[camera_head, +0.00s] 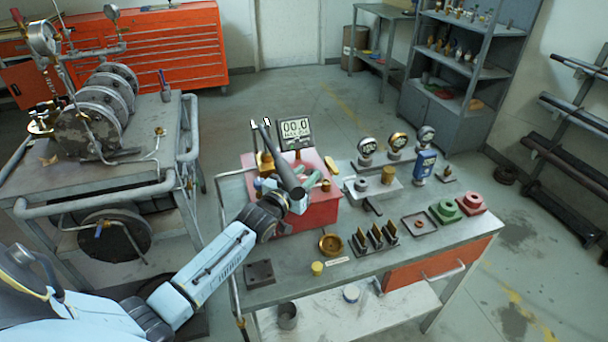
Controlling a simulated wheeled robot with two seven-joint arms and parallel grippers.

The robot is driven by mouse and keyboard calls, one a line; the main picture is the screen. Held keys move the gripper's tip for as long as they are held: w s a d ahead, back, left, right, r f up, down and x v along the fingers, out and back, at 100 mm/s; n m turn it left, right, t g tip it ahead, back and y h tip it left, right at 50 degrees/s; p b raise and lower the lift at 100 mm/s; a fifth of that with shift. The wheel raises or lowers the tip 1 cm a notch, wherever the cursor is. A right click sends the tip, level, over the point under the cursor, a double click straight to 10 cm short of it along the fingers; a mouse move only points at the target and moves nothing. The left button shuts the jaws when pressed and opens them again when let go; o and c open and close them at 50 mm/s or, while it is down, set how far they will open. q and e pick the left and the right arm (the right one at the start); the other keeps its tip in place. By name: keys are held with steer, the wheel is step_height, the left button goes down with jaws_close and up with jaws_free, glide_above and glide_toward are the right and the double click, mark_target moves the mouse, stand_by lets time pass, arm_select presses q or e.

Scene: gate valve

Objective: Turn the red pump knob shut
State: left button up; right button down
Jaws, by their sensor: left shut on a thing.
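My right gripper is not in view.
The bench (404,259) holds several gauges (366,148), a brass ring (331,244), a row of dark clamps (374,240), and green (445,211) and red (471,204) blocks. A grey cart (52,185) stands at the left. The floor to the right is mostly open.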

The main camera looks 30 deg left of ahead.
arm_select(q)
steer(key=o, duration=1)
steer(key=shift+s, duration=0.1)
steer(key=s+p, duration=0.1)
steer(key=s, duration=1.2)
steer(key=shift+s+a, duration=0.1)
steer(key=shift+a, duration=0.05)
